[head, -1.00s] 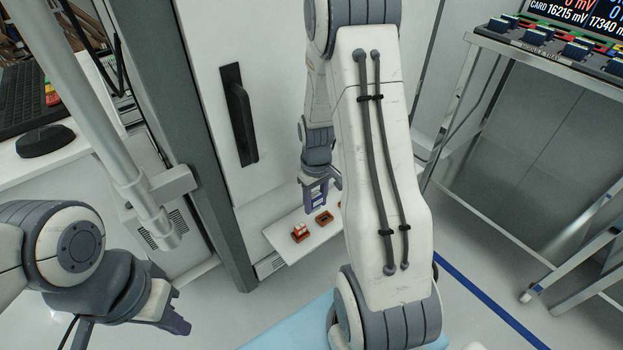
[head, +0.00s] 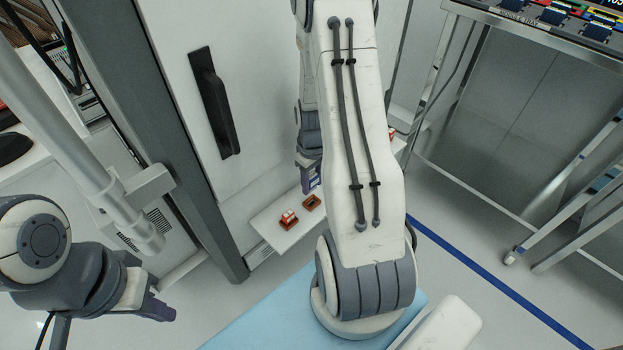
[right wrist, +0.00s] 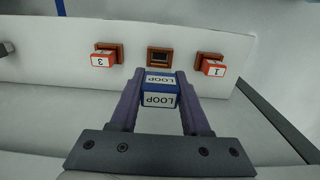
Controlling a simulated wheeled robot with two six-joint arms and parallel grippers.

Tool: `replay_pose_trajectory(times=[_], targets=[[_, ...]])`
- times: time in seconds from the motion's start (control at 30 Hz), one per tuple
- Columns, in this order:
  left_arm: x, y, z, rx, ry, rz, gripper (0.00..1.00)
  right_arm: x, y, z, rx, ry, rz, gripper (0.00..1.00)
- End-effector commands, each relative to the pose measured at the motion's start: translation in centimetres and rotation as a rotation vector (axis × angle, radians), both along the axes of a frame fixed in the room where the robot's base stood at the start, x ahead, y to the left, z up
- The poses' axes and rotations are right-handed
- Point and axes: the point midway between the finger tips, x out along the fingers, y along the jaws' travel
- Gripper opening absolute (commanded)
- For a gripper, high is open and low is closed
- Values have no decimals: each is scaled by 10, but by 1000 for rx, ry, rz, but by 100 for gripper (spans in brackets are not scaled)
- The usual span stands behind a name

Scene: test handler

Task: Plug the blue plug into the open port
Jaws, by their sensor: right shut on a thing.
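The blue plug (right wrist: 159,92), labelled LOOP, is between the purple fingers of my right gripper (right wrist: 158,80), which is shut on it. The open port (right wrist: 159,57) is a brown-framed dark socket, just beyond the plug in the right wrist view; a small gap shows between them. In the head view my right gripper (head: 310,180) is just above the open port (head: 312,202), partly behind my own arm, and the plug is hard to make out. My left gripper (head: 158,308) is at the lower left, far from the ports; its finger gap is not clear.
A red plug marked 3 (right wrist: 103,60) and a red plug marked 1 (right wrist: 212,67) sit in the ports either side of the open one. All are on a white ledge (head: 262,222) below a cabinet door with a black handle (head: 214,100). A metal cart (head: 560,45) stands right.

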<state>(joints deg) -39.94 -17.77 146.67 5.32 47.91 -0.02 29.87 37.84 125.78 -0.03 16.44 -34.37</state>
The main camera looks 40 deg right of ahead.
Motion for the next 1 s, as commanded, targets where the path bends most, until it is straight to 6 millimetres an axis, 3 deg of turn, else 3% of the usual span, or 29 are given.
replay_pose_trajectory(times=[0.43,1.0], targets=[[0,0,-29,1,1,0,0,0,0,-44,-1,-1,0,0],[0,0,-30,0,0,0,0,0,0,-47,-1,-1,0,0]])
